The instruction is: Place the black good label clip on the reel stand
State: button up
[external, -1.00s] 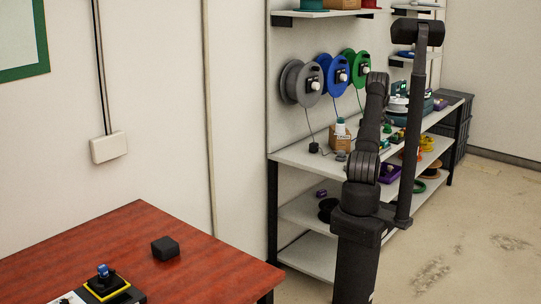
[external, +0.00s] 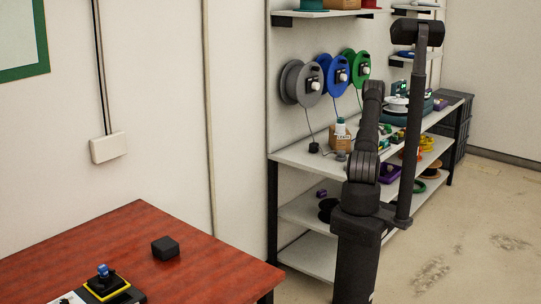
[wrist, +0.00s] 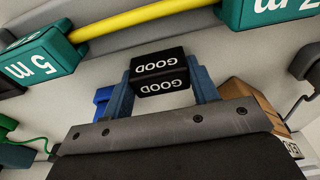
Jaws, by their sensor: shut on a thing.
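The black label clip (wrist: 160,73) shows in the wrist view with the word GOOD in white on two faces, upside down in the picture. My gripper (wrist: 161,85) is shut on it, with one blue-grey finger on each side. In the external view my arm stands in front of the shelf bench, and its gripper end is hidden. The reel stand cannot be made out for certain; a white reel (external: 396,104) lies near teal parts on the bench top, partly behind my arm.
Teal blocks marked with metres (wrist: 42,57) and a yellow bar (wrist: 140,18) lie near the clip in the wrist view. A cardboard box (wrist: 252,100) is at right. Grey, blue and green reels (external: 302,83) hang on the wall. A red table (external: 140,245) stands at front left.

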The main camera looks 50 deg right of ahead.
jog(key=o, duration=1)
jog(key=shift+o, duration=0.2)
notch_tip(320, 180, up, 12)
jog(key=s, duration=0.1)
jog(key=shift+s, duration=0.4)
jog(key=f, duration=0.4)
jog(key=w+f, duration=0.1)
jog(key=f, duration=0.7)
jog(key=shift+w, duration=0.35)
jog(key=shift+r, duration=1.85)
